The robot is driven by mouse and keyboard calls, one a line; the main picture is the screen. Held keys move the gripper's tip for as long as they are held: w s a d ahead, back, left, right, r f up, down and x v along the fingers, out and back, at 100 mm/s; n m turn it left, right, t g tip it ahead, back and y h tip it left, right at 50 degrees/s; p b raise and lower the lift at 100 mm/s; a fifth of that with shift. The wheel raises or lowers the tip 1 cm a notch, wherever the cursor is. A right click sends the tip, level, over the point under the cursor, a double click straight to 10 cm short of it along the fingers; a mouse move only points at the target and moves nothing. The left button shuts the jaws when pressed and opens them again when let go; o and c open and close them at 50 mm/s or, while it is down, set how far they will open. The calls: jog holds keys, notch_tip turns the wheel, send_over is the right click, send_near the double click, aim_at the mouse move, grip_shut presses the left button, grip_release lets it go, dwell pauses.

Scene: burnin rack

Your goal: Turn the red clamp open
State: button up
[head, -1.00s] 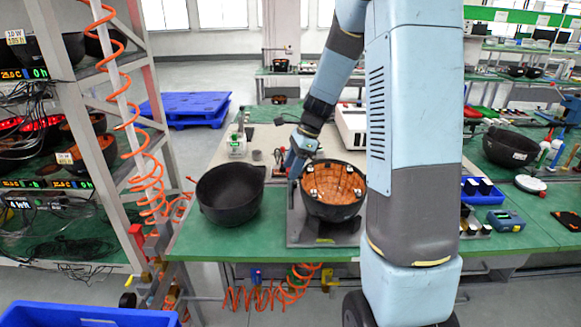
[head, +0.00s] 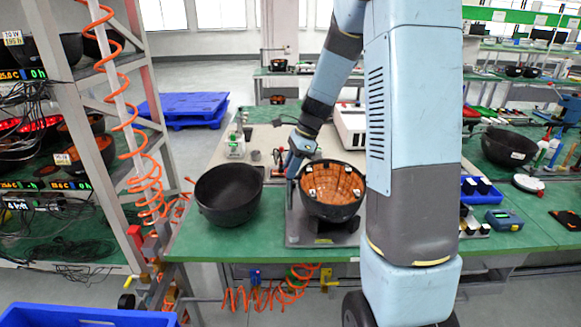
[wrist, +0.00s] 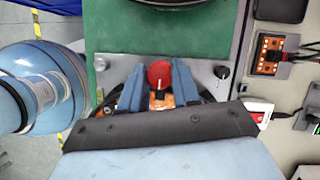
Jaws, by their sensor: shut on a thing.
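The red clamp (wrist: 160,74) shows in the wrist view as a round red knob with a dark slot or bar below it. It sits on the grey fixture plate (wrist: 199,72). My gripper (wrist: 160,80) has its two blue fingers on either side of the knob, shut on it. In the head view my gripper (head: 294,165) reaches down at the left rear of the dark bowl (head: 334,207) with an orange-brown lined inside. That bowl sits on the same grey plate (head: 300,236). The clamp is hidden in the head view.
An empty black bowl (head: 228,198) stands to the left on the green table (head: 195,245). A small orange board (wrist: 269,54) lies right of the plate in the wrist view. A rack with coiled orange hose (head: 150,180) stands at the left.

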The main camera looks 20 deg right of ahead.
jog(key=shift+w+n, duration=0.15)
jog(key=shift+n, duration=0.15)
jog(key=n+g, duration=0.1)
jog(key=n, duration=0.1)
jog(key=shift+w+r+n, duration=0.1)
jog(key=shift+n, duration=0.3)
jog(key=n+g, duration=0.1)
jog(key=n, duration=0.1)
jog(key=n+g+h, duration=0.1)
jog(key=n, duration=0.2)
jog(key=shift+w+a+n, duration=0.1)
jog(key=shift+w+n, duration=0.05)
jog(key=shift+n, duration=0.15)
jog(key=n+g+h, duration=0.1)
jog(key=n, duration=0.4)
jog(key=n+h, duration=0.1)
jog(key=n, duration=0.1)
jog(key=shift+a+n+g+h, duration=0.15)
jog(key=shift+n+g+h, duration=0.15)
jog(key=o, duration=1.1)
jog(key=shift+c, duration=0.2)
